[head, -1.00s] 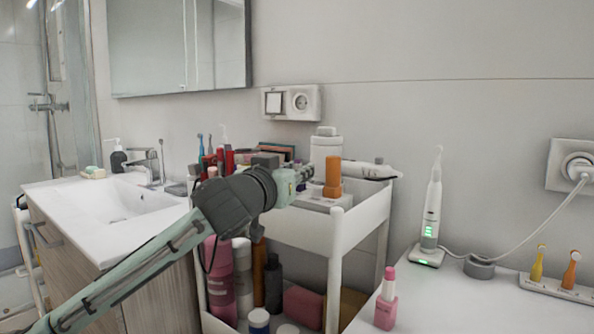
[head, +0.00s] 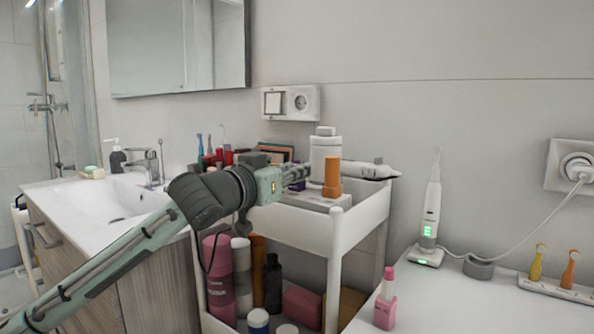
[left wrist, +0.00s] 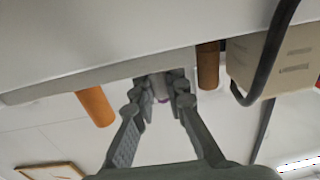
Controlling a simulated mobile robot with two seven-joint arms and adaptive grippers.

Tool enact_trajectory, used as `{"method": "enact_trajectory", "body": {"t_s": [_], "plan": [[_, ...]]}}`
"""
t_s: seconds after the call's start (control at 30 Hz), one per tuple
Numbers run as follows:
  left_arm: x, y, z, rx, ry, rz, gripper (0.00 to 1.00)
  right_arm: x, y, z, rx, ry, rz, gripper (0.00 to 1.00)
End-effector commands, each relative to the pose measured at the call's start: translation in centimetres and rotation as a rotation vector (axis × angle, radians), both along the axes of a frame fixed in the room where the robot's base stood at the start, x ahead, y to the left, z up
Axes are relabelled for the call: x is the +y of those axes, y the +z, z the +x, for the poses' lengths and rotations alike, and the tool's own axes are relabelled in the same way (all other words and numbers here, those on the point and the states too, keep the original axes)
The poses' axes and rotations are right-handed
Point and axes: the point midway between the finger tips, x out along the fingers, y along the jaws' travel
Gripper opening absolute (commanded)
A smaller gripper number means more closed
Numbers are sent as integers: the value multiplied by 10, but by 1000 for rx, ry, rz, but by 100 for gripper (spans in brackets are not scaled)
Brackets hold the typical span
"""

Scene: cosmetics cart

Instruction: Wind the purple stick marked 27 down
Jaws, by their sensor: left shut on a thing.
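My left gripper (head: 300,173) reaches over the top tray of the white cart in the head view. A small purple patch (head: 297,186) shows just under its fingers. In the left wrist view the two fingers (left wrist: 158,92) are closed in on a small grey piece with a purple end (left wrist: 163,100), which I take to be the purple stick. Most of the stick is hidden by the fingers, and no number can be read. How far it is wound out cannot be seen. My right gripper is not in view.
An orange stick (head: 332,172) stands to the right of the gripper, with a white bottle (head: 325,145) behind it. A white tube (head: 362,169) lies there. The tray's left side is crowded.

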Motion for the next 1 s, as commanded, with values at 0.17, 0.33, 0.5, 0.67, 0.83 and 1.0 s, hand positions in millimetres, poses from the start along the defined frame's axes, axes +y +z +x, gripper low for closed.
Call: {"method": "enact_trajectory", "body": {"t_s": [0.17, 0.33, 0.5, 0.67, 0.83, 1.0], "plan": [[1, -2, 1, 3, -114, 7, 0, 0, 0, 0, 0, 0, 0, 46], [1, -2, 1, 2, -182, 4, 0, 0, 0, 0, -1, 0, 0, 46], [1, -2, 0, 2, -205, -3, 0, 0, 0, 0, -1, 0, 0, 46], [2, -1, 0, 1, -206, -4, 0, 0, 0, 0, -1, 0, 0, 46], [2, -1, 0, 1, -205, -4, 18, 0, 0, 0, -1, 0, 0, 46], [1, -1, 0, 0, -206, -4, 24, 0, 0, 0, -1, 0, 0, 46]]}}
